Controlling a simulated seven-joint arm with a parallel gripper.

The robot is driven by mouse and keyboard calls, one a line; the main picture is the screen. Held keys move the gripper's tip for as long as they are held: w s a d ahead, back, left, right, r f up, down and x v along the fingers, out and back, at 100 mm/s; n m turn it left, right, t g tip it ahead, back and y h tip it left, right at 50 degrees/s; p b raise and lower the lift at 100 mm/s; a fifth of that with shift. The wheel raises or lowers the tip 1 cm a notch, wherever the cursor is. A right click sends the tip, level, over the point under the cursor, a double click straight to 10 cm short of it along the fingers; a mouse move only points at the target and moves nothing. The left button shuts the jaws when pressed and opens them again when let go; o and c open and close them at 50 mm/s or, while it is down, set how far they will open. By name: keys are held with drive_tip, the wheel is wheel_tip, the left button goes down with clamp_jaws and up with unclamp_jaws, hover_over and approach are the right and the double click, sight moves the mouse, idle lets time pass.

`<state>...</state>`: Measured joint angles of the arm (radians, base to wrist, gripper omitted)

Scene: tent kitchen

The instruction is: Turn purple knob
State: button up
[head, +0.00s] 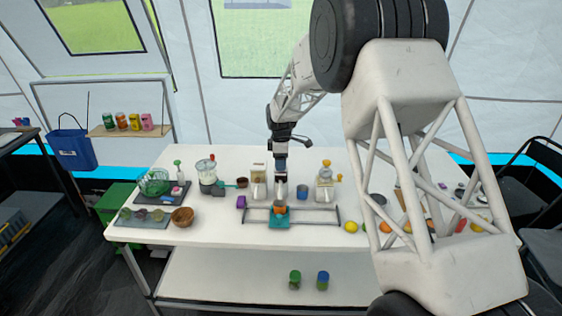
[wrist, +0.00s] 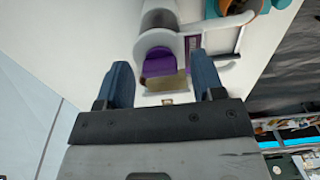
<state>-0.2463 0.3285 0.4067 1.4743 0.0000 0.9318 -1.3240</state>
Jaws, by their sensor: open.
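In the wrist view, a purple part (wrist: 158,63), which looks like the purple knob, sits on a white fixture (wrist: 190,42). It appears between the two blue fingertips of my gripper (wrist: 162,78), which is open and empty. I cannot tell how far the fingertips are from it. In the head view, a small purple block-like thing (head: 241,202) is at the left end of a rail frame. My gripper (head: 281,180) points down over the table, between two dispensers.
A white dispenser (head: 258,186) stands to the left of my gripper and another (head: 324,188) to its right. A teal tray (head: 279,221) with an orange thing sits on the rail frame. A blue cup (head: 302,191), a wooden bowl (head: 183,216) and fruit (head: 351,227) are on the white table (head: 215,232).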

drive_tip(key=c, duration=0.9)
drive_tip(key=shift+c, duration=0.2)
drive_tip(key=shift+m, duration=0.3)
drive_tip(key=m, duration=0.3)
drive_tip(key=shift+m, duration=0.4)
drive_tip(key=m, duration=0.4)
drive_tip(key=shift+m, duration=0.3)
drive_tip(key=m, duration=0.4)
drive_tip(key=shift+m, duration=2.5)
